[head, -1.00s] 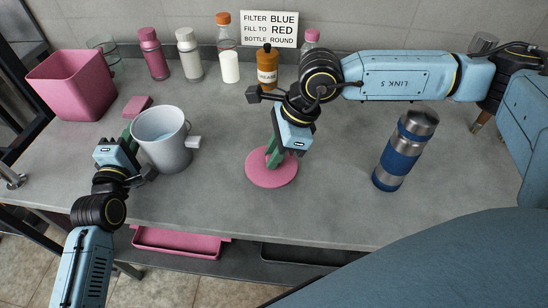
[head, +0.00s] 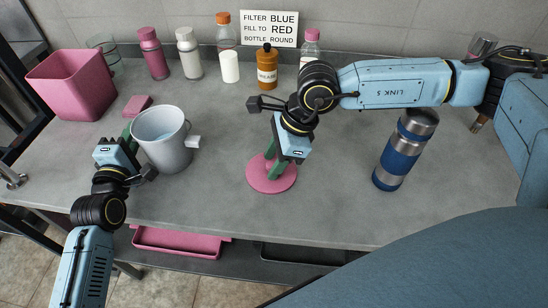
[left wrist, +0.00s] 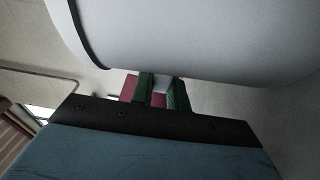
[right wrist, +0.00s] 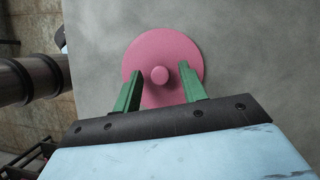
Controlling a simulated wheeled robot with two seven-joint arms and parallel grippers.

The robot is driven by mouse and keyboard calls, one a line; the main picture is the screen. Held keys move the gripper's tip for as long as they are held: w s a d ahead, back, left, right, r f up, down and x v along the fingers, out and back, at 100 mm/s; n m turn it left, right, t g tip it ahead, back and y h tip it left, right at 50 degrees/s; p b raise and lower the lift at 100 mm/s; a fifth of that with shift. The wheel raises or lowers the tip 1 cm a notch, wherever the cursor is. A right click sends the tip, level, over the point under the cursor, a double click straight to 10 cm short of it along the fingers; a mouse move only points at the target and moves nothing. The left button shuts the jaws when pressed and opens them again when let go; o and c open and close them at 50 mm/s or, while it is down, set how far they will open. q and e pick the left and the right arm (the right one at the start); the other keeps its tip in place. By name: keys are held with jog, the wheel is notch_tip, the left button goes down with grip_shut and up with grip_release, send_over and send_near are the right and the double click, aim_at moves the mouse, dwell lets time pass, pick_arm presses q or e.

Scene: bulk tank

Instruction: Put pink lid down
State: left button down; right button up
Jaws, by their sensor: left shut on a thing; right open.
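The pink lid (head: 266,182), a round disc with a small knob, lies flat on the grey counter near its front middle. In the right wrist view the lid (right wrist: 160,48) shows its knob between the fingers, touching neither. My right gripper (head: 273,160) is open and empty, just above the lid. My left gripper (head: 131,133) is shut on the grey pitcher (head: 170,152), at its left side. The pitcher stands upright and holds pale liquid.
A blue and silver flask (head: 398,160) stands to the right. A pink bin (head: 72,88), pink block (head: 137,105) and several bottles, including a brown one (head: 266,70), stand behind. A sign (head: 269,29) is at the wall. The front counter between lid and flask is clear.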

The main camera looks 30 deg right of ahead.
jog(key=v, duration=1.2)
pick_arm(q)
jog(key=c, duration=1.3)
grip_release()
jog(key=shift+s, duration=0.1)
